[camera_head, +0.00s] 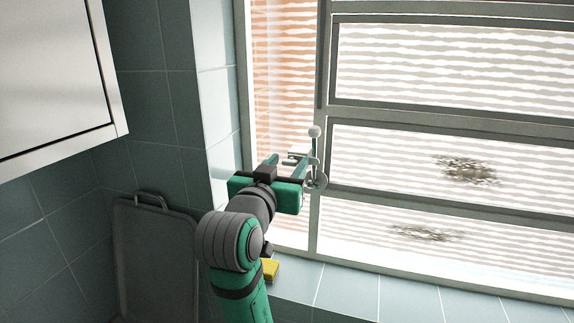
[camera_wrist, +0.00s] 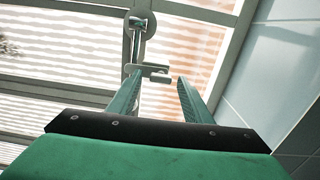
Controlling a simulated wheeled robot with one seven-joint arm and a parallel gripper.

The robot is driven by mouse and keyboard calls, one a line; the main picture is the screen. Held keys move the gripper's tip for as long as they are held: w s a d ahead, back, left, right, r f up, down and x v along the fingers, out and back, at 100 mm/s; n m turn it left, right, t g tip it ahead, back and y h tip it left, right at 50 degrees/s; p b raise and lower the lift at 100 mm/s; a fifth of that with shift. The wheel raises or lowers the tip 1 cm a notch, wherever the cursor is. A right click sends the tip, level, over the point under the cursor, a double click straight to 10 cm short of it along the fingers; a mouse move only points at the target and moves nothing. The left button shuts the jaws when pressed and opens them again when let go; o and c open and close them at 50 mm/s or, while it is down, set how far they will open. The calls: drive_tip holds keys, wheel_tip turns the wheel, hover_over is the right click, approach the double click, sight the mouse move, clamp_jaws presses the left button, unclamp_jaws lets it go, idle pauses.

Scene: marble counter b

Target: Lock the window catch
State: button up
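The window catch (camera_head: 316,181) is on the upright window frame bar, with a round plate, a thin lever and a pale knob at the lever's top. In the wrist view the catch (camera_wrist: 138,45) shows at top centre, with a small pale bracket below its lever. My gripper (camera_head: 290,160) is at the catch in the head view. In the wrist view my gripper (camera_wrist: 160,76) has its two green fingers apart, with nothing clearly held between them. The left fingertip is close to the lever and bracket; I cannot tell whether it touches.
The slatted window (camera_head: 430,110) fills the right side. A white cabinet (camera_head: 50,70) hangs at upper left. A dark tray-like board (camera_head: 155,255) leans on the tiled wall. A yellow block (camera_head: 270,269) sits on the tiled sill (camera_head: 400,297) beside my arm. The sill to the right is clear.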

drive_tip(key=shift+s, duration=0.1)
drive_tip(key=v, duration=1)
drive_tip(key=shift+s+a, duration=0.15)
drive_tip(key=shift+s, duration=0.15)
